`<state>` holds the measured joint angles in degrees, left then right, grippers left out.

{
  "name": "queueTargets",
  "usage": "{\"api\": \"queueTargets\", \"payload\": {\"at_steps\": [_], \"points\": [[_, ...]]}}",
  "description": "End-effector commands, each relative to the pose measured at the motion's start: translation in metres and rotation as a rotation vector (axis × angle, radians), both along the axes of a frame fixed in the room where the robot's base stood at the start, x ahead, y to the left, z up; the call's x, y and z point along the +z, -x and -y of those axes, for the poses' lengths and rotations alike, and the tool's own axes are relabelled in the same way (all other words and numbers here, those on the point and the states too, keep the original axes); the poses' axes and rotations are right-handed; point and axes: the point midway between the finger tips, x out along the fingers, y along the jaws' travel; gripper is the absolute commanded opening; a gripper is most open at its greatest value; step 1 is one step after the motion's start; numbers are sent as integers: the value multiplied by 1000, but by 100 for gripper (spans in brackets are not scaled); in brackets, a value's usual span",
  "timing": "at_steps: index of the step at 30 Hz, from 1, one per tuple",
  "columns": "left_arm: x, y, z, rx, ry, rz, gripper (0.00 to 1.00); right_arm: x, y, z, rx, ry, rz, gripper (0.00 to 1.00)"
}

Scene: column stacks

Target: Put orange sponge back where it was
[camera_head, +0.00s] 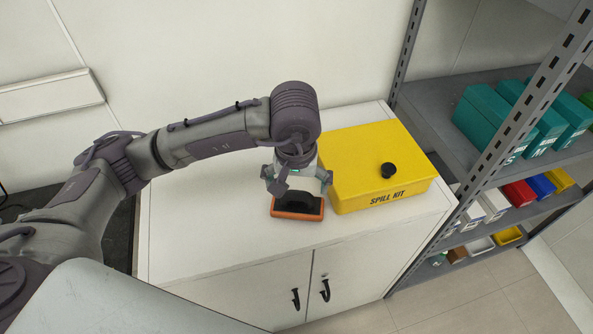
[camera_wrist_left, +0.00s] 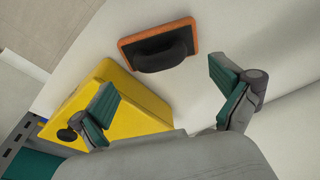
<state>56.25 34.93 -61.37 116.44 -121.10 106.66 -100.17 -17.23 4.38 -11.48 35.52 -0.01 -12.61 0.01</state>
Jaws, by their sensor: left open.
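The orange sponge (camera_head: 297,213) lies on the white cabinet top, left of the yellow spill kit box (camera_head: 380,162). It has a dark handle on its upper side. In the left wrist view the orange sponge (camera_wrist_left: 191,30) lies beyond the fingertips, apart from them, with its handle toward the gripper. My left gripper (camera_head: 297,188) points down over the sponge in the head view and partly hides it. In the wrist view the left gripper (camera_wrist_left: 172,95) is open with nothing between its fingers. My right gripper is not in view.
The white cabinet top (camera_head: 200,235) is clear to the left of the sponge. The yellow box has a black knob and stands close on the right. A grey metal shelf (camera_head: 445,100) with teal boxes (camera_head: 490,120) and colored bins stands further right. The wall is behind.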

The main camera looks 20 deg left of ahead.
Motion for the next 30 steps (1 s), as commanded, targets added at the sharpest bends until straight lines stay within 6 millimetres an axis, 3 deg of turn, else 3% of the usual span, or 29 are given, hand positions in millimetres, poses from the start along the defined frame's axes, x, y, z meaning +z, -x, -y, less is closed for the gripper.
{"api": "queueTargets", "payload": {"at_steps": [6,12,30], "points": [[43,6,1,-1,0,5,100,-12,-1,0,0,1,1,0],[63,9,2,1,0,1,100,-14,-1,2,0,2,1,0],[66,10,2,0,-1,-1,100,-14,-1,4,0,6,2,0]]}}
